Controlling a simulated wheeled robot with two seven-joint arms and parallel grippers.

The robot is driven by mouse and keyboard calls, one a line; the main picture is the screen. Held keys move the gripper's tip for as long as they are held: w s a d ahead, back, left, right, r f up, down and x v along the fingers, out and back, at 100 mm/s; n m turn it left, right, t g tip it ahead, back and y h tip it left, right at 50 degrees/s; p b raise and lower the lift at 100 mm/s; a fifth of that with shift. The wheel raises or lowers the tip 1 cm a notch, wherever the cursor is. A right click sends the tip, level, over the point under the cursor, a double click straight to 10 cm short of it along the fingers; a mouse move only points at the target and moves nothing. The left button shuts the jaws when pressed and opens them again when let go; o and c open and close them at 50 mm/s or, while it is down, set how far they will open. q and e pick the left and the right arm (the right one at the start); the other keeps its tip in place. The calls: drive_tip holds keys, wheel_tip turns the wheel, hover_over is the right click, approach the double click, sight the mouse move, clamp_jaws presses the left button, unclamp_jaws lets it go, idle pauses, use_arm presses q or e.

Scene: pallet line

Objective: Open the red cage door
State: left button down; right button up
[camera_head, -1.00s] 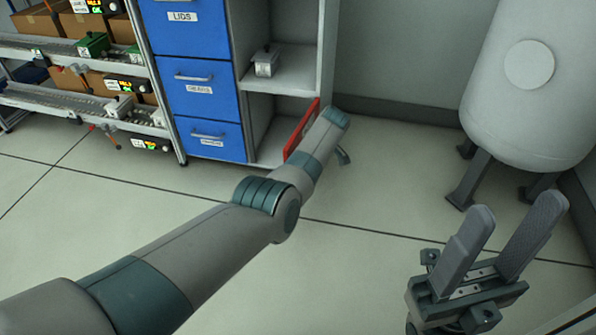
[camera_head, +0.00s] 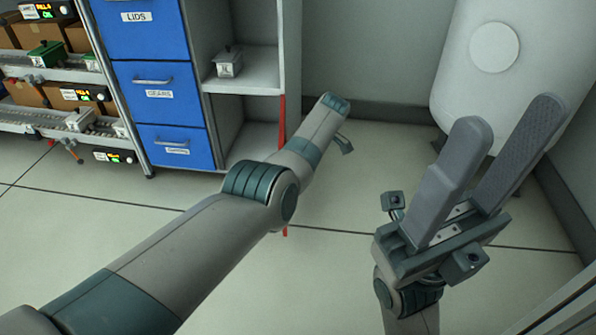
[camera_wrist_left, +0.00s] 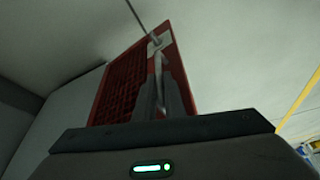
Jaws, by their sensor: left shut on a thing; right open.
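The red cage door (camera_head: 282,118) shows in the head view as a thin, nearly edge-on strip at the lower right of the shelf cabinet. A short red piece also shows below my left arm. In the left wrist view the door (camera_wrist_left: 126,82) is a red mesh panel with a pale metal handle (camera_wrist_left: 157,42). My left gripper (camera_wrist_left: 163,85) is shut on the handle; its fingers cover part of it. In the head view my left forearm hides most of the door and that gripper. My right gripper (camera_head: 505,150) is open and empty, in front of the white tank.
Blue drawers (camera_head: 173,95) stand left of the open shelf (camera_head: 250,75), which holds a small grey box (camera_head: 229,62). A white tank (camera_head: 480,70) stands at the back right. Racks with boxes are at the far left. The floor (camera_head: 320,280) between is clear.

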use_arm(q)
drive_tip(key=shift+w+a+r, duration=0.35)
drive_tip(key=c, duration=2.1)
unclamp_jaws()
drive_tip(key=shift+o, duration=1.3)
drive_tip(key=shift+f, duration=0.15)
drive_tip(key=shift+s+f, duration=0.1)
drive_tip(key=shift+d, duration=0.15)
drive_tip(key=shift+s, duration=0.1)
